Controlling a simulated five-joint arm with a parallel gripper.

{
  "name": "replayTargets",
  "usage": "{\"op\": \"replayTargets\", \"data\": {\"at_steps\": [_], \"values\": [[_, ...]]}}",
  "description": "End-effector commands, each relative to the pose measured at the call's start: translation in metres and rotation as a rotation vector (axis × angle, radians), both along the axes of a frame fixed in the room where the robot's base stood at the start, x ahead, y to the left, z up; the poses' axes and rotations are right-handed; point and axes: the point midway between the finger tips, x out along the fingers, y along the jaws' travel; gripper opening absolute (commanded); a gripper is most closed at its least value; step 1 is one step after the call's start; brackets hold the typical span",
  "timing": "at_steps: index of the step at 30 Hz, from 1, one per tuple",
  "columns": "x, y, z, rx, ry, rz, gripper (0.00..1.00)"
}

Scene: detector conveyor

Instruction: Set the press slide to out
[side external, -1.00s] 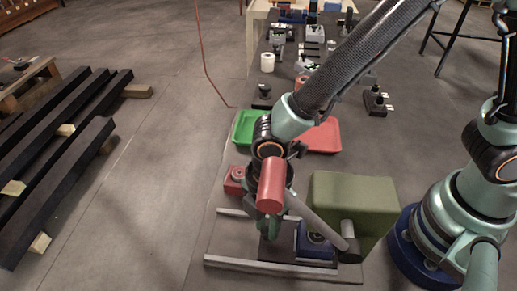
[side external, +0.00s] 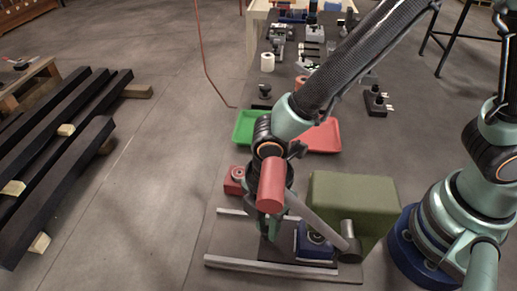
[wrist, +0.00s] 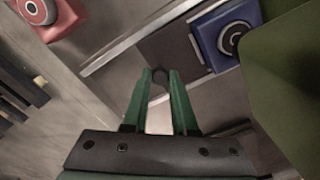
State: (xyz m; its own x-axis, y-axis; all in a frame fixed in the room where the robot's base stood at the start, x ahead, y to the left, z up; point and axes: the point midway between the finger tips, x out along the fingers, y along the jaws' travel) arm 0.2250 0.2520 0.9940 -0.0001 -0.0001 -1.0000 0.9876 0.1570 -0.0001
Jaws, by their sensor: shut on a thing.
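The press is an olive-green box (side external: 350,205) with a grey lever ending in a red cylinder grip (side external: 271,184). Beside it, the slide is a dark plate (wrist: 165,48) between two pale rails (side external: 265,268). A blue block with a round black button (wrist: 222,38) sits at the slide's press side, close to the green box. My gripper (side external: 268,228) is low over the slide, partly hidden behind the red grip. In the wrist view, its green fingers (wrist: 160,78) are shut on a small dark handle at the plate's edge.
A red block with a round button (side external: 235,180) stands behind the rails. Green (side external: 245,127) and red (side external: 322,137) trays lie farther back. The rails' left end is bare. Black beams (side external: 65,170) lie on the floor at left.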

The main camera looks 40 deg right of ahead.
Motion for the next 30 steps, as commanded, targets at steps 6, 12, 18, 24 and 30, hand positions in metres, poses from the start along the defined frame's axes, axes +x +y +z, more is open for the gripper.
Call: {"op": "replayTargets", "data": {"at_steps": [6,12,18,24,30], "values": [[0.0,0.0,0.001,0.0,0.0,0.0,0.0],[0.0,0.0,0.001,0.0,0.0,0.0,0.0],[0.006,0.006,0.001,0.001,-0.001,0.0,0.0],[0.03,0.03,0.001,0.002,-0.003,0.0,0.0],[0.054,0.055,0.001,0.004,-0.003,0.001,0.0]]}}
